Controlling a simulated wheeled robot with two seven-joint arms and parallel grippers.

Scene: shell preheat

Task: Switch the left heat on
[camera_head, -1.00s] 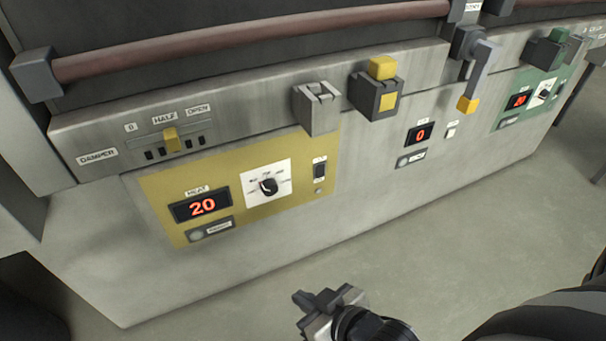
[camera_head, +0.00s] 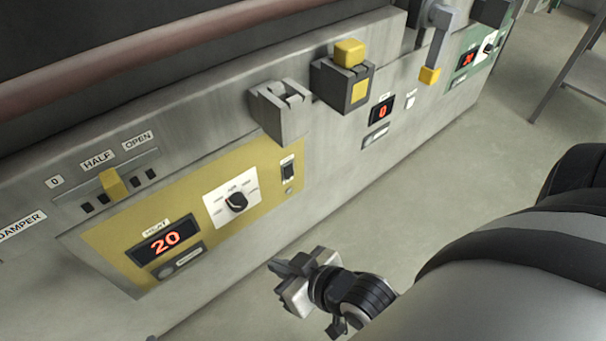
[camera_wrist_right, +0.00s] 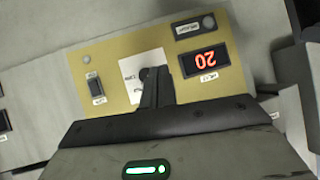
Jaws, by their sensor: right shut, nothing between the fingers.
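The yellow left heat panel (camera_head: 195,222) is on the front of the grey machine. It carries a red display reading 20 (camera_head: 165,242), a black rotary knob (camera_head: 236,202) on a white dial plate, and a small black rocker switch (camera_head: 288,170) at its upper right. The wrist view shows the panel upside down, with the rocker switch (camera_wrist_right: 96,88) at left and the knob (camera_wrist_right: 146,74) partly behind my fingers. My right gripper (camera_head: 279,270) is shut and empty, in front of and below the panel, apart from it. My left gripper is not in view.
A damper slider with a yellow handle (camera_head: 113,184) is above the panel. A grey bracket (camera_head: 281,112) and a yellow-topped block (camera_head: 344,80) stick out above right. A green panel (camera_head: 466,60) is farther right. The floor (camera_head: 440,165) in front is clear.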

